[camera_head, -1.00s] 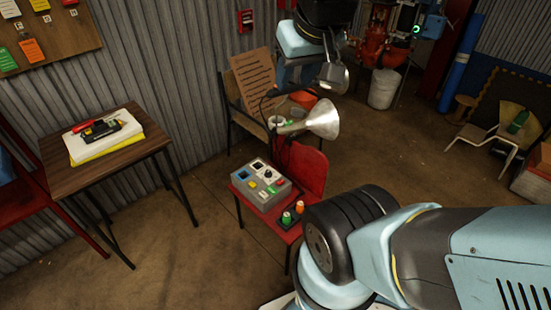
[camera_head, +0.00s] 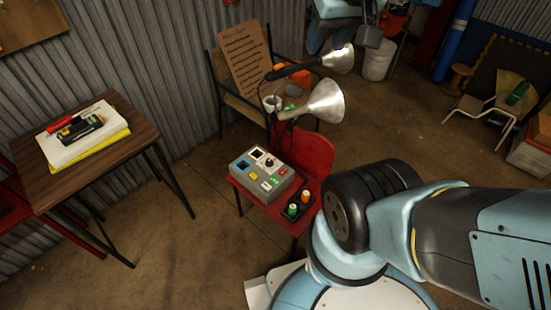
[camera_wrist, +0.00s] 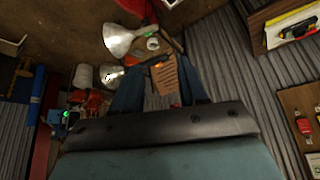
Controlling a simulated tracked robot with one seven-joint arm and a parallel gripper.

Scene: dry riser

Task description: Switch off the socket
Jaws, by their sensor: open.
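I cannot make out a socket for sure. A grey control box (camera_head: 245,182) with coloured buttons, a knob and dark square windows sits on the red chair (camera_head: 310,150). In the wrist view, a blue fitting with a green light (camera_wrist: 66,117) shows at the left, too small to make out. My gripper (camera_wrist: 158,88) is open in the wrist view, its two dark fingers apart with nothing visible between them. In the head view only part of my arm's end shows at the top, well away from the grey box.
Two metal lamps (camera_head: 325,103) stand over the red chair. A wooden table (camera_head: 145,137) with papers and tools stands left. A chair with a written board (camera_head: 245,60) is behind, and a white bucket (camera_head: 377,65) stands beyond. Open floor lies front left.

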